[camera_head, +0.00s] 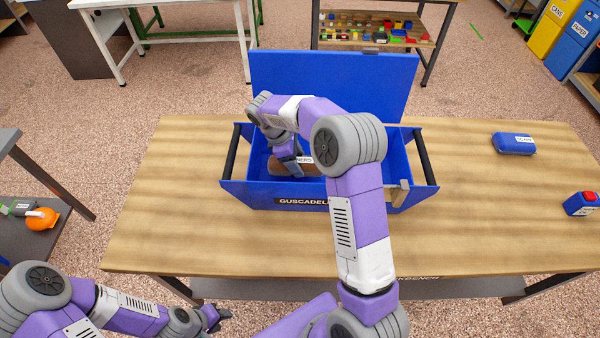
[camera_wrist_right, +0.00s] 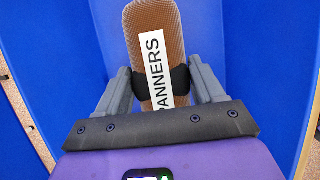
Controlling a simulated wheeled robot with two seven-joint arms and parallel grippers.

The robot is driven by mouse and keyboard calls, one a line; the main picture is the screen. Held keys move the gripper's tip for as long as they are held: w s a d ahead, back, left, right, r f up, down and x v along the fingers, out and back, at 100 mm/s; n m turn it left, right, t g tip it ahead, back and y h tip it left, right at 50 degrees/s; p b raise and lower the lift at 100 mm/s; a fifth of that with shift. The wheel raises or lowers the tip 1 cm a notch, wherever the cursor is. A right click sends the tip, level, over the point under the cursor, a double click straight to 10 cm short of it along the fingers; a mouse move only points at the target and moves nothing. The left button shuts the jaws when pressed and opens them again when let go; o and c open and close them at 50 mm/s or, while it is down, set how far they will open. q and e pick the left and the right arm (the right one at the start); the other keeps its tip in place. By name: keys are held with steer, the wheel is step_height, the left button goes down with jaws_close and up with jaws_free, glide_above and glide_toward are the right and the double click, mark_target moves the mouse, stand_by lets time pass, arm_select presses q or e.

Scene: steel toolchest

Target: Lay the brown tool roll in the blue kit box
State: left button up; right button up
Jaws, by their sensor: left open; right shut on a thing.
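The blue kit box (camera_head: 258,190) stands on the workbench with its lid (camera_head: 335,85) open at the back. The brown tool roll (camera_head: 284,168) is inside the box walls, toward the left; part of it is hidden by my right arm. In the right wrist view the roll (camera_wrist_right: 152,38) carries a white label reading "SPANNERS", partly covered. My right gripper (camera_wrist_right: 160,85) is shut on the roll, with a finger on each side. I cannot tell if the roll touches the box floor. My left gripper (camera_head: 216,318) is open and empty, low in front of the bench.
A blue case (camera_head: 513,143) and a blue block with a red top (camera_head: 581,203) lie at the right of the bench (camera_head: 480,220). The bench left of the box is clear. Black bars (camera_head: 231,152) run along the box's ends.

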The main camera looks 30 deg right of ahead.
steer(key=shift+f+b, duration=0.65)
steer(key=shift+f, duration=1.6)
steer(key=shift+f, duration=0.15)
steer(key=o, duration=1.3)
steer(key=p+v, duration=0.3)
steer(key=v, duration=0.9)
steer(key=shift+s+p, duration=0.1)
steer(key=shift+p, duration=0.2)
